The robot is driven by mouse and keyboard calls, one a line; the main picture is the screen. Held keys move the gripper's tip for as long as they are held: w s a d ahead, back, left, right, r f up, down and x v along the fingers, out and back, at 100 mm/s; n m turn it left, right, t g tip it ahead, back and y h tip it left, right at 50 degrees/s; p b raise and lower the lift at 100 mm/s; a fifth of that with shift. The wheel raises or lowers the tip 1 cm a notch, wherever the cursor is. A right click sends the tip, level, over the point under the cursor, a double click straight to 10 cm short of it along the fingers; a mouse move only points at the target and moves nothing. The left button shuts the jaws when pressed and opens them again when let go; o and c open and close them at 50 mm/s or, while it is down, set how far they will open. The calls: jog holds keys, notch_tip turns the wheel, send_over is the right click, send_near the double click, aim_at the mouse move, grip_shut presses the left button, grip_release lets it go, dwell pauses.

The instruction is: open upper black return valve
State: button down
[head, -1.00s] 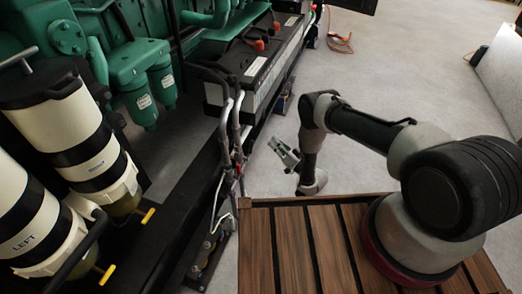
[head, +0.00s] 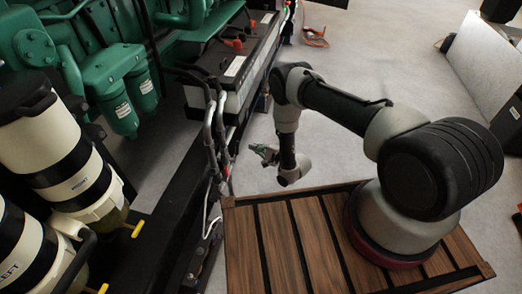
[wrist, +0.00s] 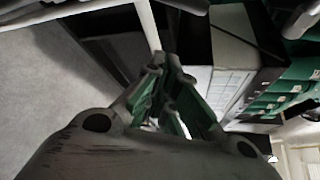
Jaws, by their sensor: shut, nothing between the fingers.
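I cannot pick out the upper black return valve for certain in either view. Black and grey hoses (head: 212,135) run down the genset's side in the head view, with small red parts (head: 225,160) among them. My gripper (head: 258,150) hangs to the right of these hoses, apart from them, over the open floor. In the wrist view its green-padded fingers (wrist: 166,72) converge, shut and empty. Behind them in that view are a pale pipe and a white-and-black box, not clearly told apart.
The green engine (head: 60,40) and two cream filter housings (head: 55,150), with yellow handles (head: 137,230), stand at the left. A battery box (head: 240,70) lies beyond the hoses. My wooden deck is at front. Grey floor (head: 380,70) is free behind my arm.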

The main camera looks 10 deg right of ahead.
jog(key=shift+w+a+r, duration=0.1)
jog(key=shift+a+r, duration=0.1)
jog(key=shift+a, duration=1)
jog(key=shift+a+r, duration=0.15)
jog(key=shift+a, duration=1)
jog(key=shift+s+a+r, duration=0.25)
jog(key=shift+s+r, duration=0.2)
jog(key=shift+s, duration=0.1)
jog(key=shift+s+a+r, duration=0.2)
jog(key=shift+s+r, duration=0.2)
jog(key=shift+s, duration=0.15)
